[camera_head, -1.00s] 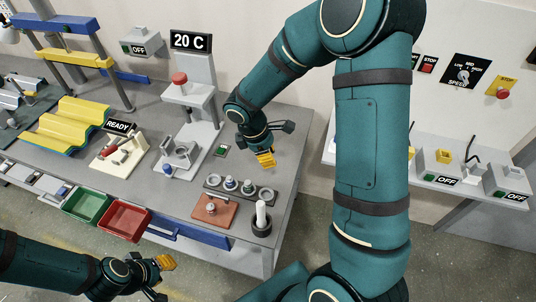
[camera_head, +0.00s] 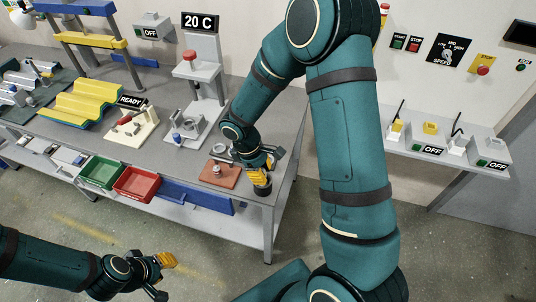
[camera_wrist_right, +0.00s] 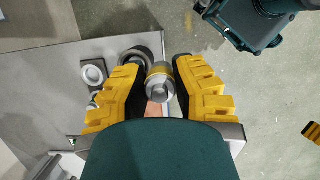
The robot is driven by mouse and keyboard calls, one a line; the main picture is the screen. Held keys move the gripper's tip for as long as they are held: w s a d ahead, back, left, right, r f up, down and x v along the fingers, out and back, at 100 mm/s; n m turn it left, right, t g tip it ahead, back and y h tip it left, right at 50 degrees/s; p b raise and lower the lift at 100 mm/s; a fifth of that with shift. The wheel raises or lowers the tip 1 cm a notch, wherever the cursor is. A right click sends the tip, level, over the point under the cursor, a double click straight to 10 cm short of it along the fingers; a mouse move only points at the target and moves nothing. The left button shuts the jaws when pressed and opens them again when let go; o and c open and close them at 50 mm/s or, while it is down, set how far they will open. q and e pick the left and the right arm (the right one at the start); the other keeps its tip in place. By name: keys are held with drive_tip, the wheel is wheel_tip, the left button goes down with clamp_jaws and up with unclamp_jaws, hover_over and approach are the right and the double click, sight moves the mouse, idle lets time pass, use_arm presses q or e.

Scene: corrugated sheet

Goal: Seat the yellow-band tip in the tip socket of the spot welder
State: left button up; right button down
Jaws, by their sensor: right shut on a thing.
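My right gripper (camera_head: 263,172) is over the front right corner of the workbench, just above a black round cup (camera_head: 262,190). In the right wrist view its yellow fingers (camera_wrist_right: 158,80) are shut on a silvery cylindrical piece (camera_wrist_right: 160,88) with a pale yellowish ring at its far end. I cannot tell for sure whether it is the yellow-band tip. A grey column machine (camera_head: 197,85) with a red knob stands at the bench's back and may be the spot welder; its tip socket is not clearly visible. My left gripper (camera_head: 165,262) hangs low over the floor, its opening unclear.
A red-brown plate (camera_head: 232,181) lies left of the cup. The grey tip rack is mostly hidden behind my right gripper. Green (camera_head: 100,170) and red (camera_head: 137,182) bins hang on the bench front. A side shelf (camera_head: 445,150) holds several small devices.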

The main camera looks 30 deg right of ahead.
drive_tip(key=s+a+f+m+y, duration=0.1)
drive_tip(key=a+f+m, duration=0.2)
drive_tip(key=f, duration=0.3)
drive_tip(key=s+a+f+m+g+y, duration=0.1)
drive_tip(key=a+f+m, duration=0.3)
drive_tip(key=f+m, duration=0.1)
drive_tip(key=shift+s+f+m, duration=0.4)
drive_tip(key=shift+f, duration=0.15)
drive_tip(key=shift+d, duration=0.1)
